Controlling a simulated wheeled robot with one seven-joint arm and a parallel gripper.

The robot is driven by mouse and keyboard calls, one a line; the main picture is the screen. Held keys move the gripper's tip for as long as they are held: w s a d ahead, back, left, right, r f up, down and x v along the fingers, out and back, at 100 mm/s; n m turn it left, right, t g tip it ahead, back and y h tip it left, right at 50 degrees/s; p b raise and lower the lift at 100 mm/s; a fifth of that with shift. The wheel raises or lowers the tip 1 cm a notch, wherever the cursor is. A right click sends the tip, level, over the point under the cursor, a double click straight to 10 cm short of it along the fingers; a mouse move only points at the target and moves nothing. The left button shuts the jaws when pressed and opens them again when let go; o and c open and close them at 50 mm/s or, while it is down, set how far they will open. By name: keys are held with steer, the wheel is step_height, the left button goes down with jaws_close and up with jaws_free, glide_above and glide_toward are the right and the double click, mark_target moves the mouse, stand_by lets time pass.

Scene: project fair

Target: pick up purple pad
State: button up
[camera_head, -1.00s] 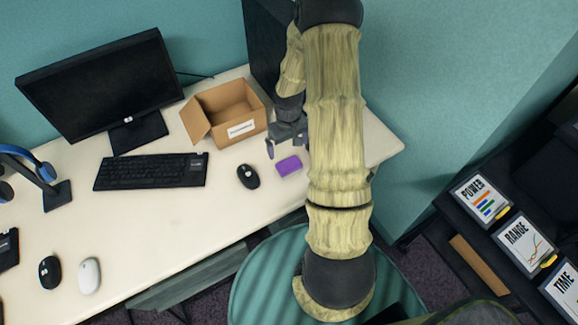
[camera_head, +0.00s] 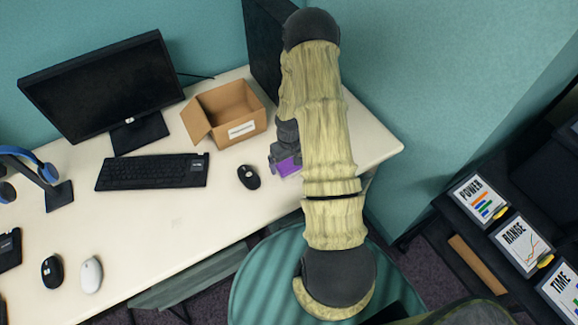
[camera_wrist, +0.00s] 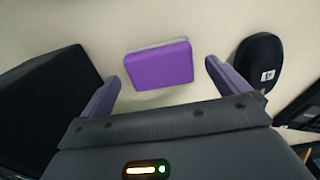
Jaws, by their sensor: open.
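The purple pad (camera_head: 288,166) lies on the white desk near its right part, partly hidden by my gripper in the head view. My gripper (camera_wrist: 160,80) is open, with one finger on each side of the pad and visible gaps to both. In the head view my gripper (camera_head: 283,163) is over the pad, and my arm hides part of the desk to the right.
A black mouse (camera_head: 248,176) lies just left of the pad; it also shows in the wrist view (camera_wrist: 257,62). An open cardboard box (camera_head: 228,112) stands behind. A keyboard (camera_head: 152,172) and a monitor (camera_head: 100,85) are farther left. A dark block (camera_wrist: 45,100) is left of my fingers.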

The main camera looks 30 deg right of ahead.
mark_target(289, 165)
steer(key=shift+f, duration=1.25)
steer(key=c, duration=1.1)
steer(key=shift+r, duration=0.15)
step_height(289, 165, up, 10)
steer(key=shift+f+b, duration=0.1)
steer(key=shift+b, duration=0.3)
